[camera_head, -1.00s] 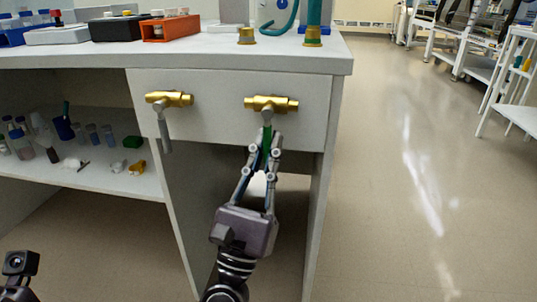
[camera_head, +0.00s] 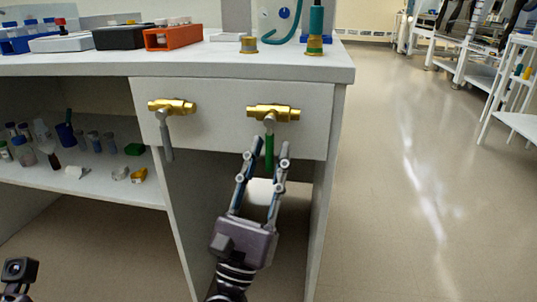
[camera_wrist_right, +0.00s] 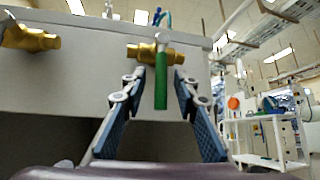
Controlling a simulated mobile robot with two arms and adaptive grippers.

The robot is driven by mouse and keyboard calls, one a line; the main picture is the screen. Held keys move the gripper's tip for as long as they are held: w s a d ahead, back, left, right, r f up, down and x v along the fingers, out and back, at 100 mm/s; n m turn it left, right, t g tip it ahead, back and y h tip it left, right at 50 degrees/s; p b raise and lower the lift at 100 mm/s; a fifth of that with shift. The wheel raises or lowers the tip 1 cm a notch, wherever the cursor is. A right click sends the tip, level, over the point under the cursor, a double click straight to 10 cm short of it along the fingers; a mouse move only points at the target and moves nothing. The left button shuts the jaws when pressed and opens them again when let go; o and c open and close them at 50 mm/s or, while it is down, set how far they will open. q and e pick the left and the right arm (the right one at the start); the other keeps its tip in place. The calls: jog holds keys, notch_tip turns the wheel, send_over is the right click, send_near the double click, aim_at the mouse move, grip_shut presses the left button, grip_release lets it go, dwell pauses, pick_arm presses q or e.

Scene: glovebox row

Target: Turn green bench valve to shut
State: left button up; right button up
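The green bench valve has a brass body (camera_head: 273,112) on the bench's front panel, at the right. Its green handle (camera_head: 269,153) hangs straight down from the grey stem, across the body's line. In the right wrist view the handle (camera_wrist_right: 161,88) also points down. My right gripper (camera_head: 268,146) is open, with one finger on each side of the handle's lower part. Gaps show between the handle and both fingers in the right wrist view (camera_wrist_right: 160,82). A dark part of my left arm shows at the lower left; its gripper fingers do not show.
A second brass valve (camera_head: 172,106) with a grey handle (camera_head: 166,140) hanging down is to the left. The bench top (camera_head: 190,62) overhangs above. A shelf (camera_head: 100,180) with bottles is left. A white object (camera_head: 262,191) shows behind my fingers. The floor at right is clear.

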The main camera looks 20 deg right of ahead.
jog(key=v, duration=1.1)
jog(key=shift+s+a+f, duration=0.2)
jog(key=shift+a+f, duration=0.05)
